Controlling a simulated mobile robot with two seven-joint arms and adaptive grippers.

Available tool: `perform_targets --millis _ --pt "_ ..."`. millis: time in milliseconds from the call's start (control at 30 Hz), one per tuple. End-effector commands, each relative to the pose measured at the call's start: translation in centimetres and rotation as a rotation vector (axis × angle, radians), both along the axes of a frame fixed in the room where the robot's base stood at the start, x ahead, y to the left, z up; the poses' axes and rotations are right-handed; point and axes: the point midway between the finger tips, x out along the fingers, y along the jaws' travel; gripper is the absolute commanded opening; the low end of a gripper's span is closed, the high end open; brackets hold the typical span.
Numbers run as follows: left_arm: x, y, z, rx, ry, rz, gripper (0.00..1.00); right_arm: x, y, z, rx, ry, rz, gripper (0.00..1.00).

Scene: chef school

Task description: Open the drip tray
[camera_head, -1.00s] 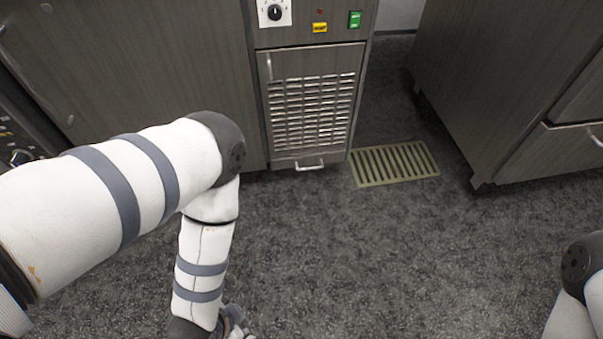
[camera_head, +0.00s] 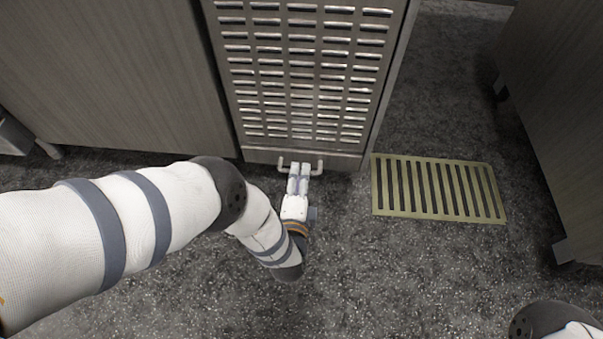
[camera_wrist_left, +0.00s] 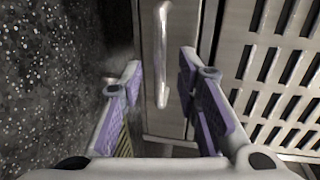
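The drip tray (camera_head: 258,156) is a narrow metal front at the bottom of the vented cabinet. It looks shut, flush under the vent panel. Its pale bar handle (camera_head: 318,166) sticks out above the floor. My left gripper (camera_head: 299,168) is at the handle, its fingertips overlapping the handle's middle in the head view. In the left wrist view the fingers (camera_wrist_left: 160,66) are open and apart, with the handle (camera_wrist_left: 163,40) ahead in the gap between them. I cannot tell whether they touch it. My right gripper is out of view; only part of my right arm shows at lower right.
The slotted vent panel (camera_head: 305,70) rises above the tray. A yellowish floor grate (camera_head: 437,213) lies to the right. Dark cabinets stand at left (camera_head: 110,80) and right (camera_head: 570,130). The speckled floor (camera_head: 400,280) in front is clear.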

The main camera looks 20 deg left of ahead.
Motion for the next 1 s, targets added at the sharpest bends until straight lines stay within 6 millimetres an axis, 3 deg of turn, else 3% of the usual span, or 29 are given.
perform_targets --millis 200,433,567,600,1000 --pt "2.2 0.7 -0.6 -0.001 0.000 0.000 0.30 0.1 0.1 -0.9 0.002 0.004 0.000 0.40" --pt "2.3 0.7 -0.5 -0.001 0.001 0.000 0.30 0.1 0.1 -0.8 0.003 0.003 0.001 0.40" --pt "2.2 0.7 -0.5 -0.001 0.001 0.000 0.03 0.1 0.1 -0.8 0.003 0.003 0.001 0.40" --pt "2.2 0.7 -0.5 -0.001 0.001 0.000 0.00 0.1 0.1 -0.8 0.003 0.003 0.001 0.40" --pt "1.6 1.2 -0.4 0.000 0.002 0.000 0.00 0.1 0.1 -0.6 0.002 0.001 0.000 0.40"
